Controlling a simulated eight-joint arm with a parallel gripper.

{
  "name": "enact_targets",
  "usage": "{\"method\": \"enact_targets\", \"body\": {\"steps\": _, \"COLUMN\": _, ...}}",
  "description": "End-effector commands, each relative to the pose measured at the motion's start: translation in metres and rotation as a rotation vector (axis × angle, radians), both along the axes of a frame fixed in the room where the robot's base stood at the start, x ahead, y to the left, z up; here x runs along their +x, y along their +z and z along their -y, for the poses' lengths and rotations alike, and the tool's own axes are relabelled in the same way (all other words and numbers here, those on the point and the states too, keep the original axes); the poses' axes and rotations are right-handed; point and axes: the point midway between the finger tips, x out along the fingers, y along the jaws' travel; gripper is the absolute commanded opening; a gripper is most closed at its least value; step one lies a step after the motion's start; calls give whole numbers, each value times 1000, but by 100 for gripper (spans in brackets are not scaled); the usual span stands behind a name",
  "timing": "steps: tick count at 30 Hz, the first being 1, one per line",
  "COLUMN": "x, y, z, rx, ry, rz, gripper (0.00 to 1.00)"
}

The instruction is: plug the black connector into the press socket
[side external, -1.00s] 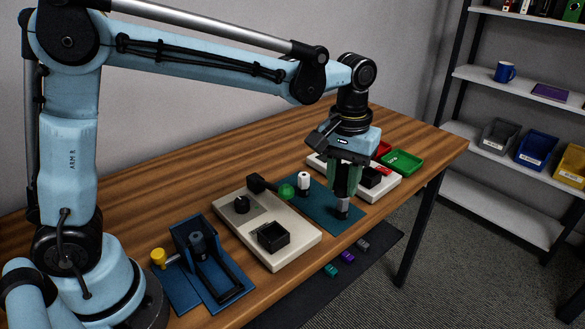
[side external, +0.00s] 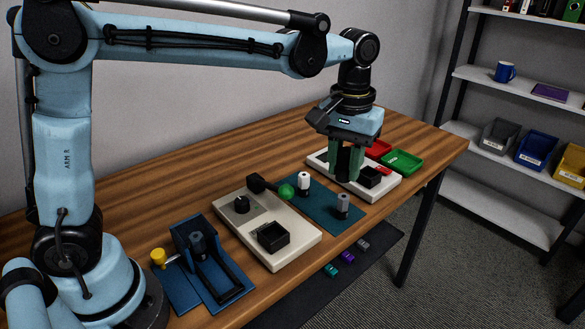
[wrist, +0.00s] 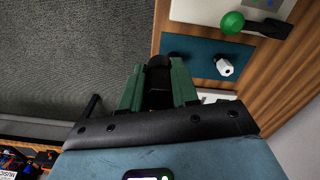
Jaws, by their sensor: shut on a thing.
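A blue press-like fixture (side external: 190,236) with a dark cylinder and a yellow knob stands at the near left, well away from my gripper. I cannot make out its socket opening.
A grey post (side external: 343,206) and a white connector (side external: 304,182) stand on the mat. A cream panel (side external: 300,250) with a dial, black box and green-knobbed lever lies between mat and press. Red and green trays (side external: 403,161) stand behind. Small coloured pieces (side external: 347,257) lie beyond the table edge.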

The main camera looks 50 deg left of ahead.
Motion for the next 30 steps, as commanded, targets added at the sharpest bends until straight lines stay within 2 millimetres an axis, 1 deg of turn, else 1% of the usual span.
{"method": "enact_targets", "body": {"steps": 2, "x": -2, "y": 0, "z": -1, "rx": 0, "ry": 0, "rz": 0, "gripper": 0}}
{"method": "enact_targets", "body": {"steps": 5, "x": -11, "y": -3, "z": -7, "rx": 0, "ry": 2, "rz": 0, "gripper": 0}}
{"method": "enact_targets", "body": {"steps": 8, "x": -28, "y": -7, "z": -17, "rx": 0, "ry": 2, "rz": 0, "gripper": 0}}
{"method": "enact_targets", "body": {"steps": 15, "x": -80, "y": -27, "z": -44, "rx": 0, "ry": 2, "rz": 0, "gripper": 0}}
{"method": "enact_targets", "body": {"steps": 18, "x": -98, "y": -35, "z": -51, "rx": 0, "ry": 2, "rz": 0, "gripper": 0}}
{"method": "enact_targets", "body": {"steps": 21, "x": -110, "y": -41, "z": -56, "rx": 0, "ry": 0, "rz": 0, "gripper": 0}}
{"method": "enact_targets", "body": {"steps": 25, "x": -118, "y": -46, "z": -59, "rx": 0, "ry": 0, "rz": 0, "gripper": 0}}
{"method": "enact_targets", "body": {"steps": 30, "x": -119, "y": -55, "z": -59, "rx": 0, "ry": 0, "rz": 0, "gripper": 0}}
